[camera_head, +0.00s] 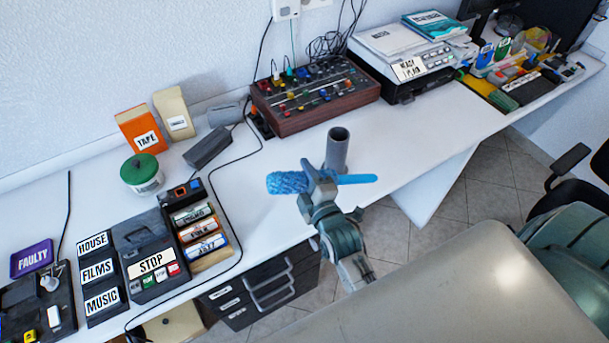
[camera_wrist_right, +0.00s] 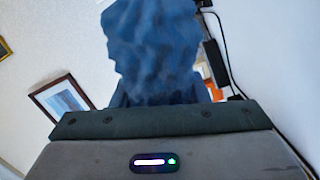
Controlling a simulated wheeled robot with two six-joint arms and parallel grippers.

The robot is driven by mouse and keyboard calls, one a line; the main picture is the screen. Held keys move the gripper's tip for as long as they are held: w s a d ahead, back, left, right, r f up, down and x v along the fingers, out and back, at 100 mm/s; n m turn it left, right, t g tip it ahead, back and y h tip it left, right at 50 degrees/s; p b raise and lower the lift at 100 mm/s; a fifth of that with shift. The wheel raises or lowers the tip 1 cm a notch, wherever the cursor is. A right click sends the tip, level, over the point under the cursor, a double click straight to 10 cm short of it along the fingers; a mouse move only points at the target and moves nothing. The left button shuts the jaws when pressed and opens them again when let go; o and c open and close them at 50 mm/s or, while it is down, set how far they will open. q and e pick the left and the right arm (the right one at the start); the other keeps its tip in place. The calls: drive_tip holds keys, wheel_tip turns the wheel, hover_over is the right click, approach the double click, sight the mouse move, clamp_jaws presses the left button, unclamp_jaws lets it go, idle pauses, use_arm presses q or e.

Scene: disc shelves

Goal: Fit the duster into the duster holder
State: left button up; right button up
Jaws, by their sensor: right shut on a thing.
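The blue duster (camera_head: 292,182) has a fluffy head to the left and a thin light-blue handle to the right. My right gripper (camera_head: 322,182) is shut on it near the middle, and the duster lies roughly level, above the desk's front part. In the right wrist view the duster's fluffy head (camera_wrist_right: 150,50) fills the upper middle, and the fingertips are hidden. The grey cylinder (camera_head: 337,150), open at the top, looks like the duster holder. It stands upright on the desk just behind the gripper, and the duster is outside it. My left gripper is not in view.
A mixer with wooden sides (camera_head: 315,95) stands behind the holder, and a printer (camera_head: 410,55) stands at the back right. A STOP panel (camera_head: 152,262) and labelled cassettes (camera_head: 200,230) are at the left. The white desk (camera_head: 420,135) is clear right of the holder.

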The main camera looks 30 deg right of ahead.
use_arm(q)
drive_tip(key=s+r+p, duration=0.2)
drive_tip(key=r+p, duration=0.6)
drive_tip(key=p, duration=0.1)
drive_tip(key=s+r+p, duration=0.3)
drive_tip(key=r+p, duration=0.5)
drive_tip(key=p, duration=0.1)
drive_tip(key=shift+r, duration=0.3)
use_arm(e)
drive_tip(key=w+d+r+n+g+h, duration=0.3)
drive_tip(key=w+d+r+n+h, duration=0.2)
drive_tip(key=d+r, duration=0.3)
drive_tip(key=w+d+r+n+g+h, duration=0.2)
drive_tip(key=w+d+r+n+h, duration=0.3)
drive_tip(key=r, duration=0.4)
drive_tip(key=d+n+h, duration=0.1)
drive_tip(key=d+n, duration=0.1)
drive_tip(key=shift+d+n+g, duration=0.35)
drive_tip(key=shift+n+g, duration=0.05)
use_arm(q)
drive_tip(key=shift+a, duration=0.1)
use_arm(e)
drive_tip(key=shift+s+f, duration=0.1)
use_arm(q)
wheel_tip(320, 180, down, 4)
drive_tip(key=b, duration=0.4)
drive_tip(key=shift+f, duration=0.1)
use_arm(e)
wheel_tip(320, 180, down, 6)
drive_tip(key=shift+r, duration=0.15)
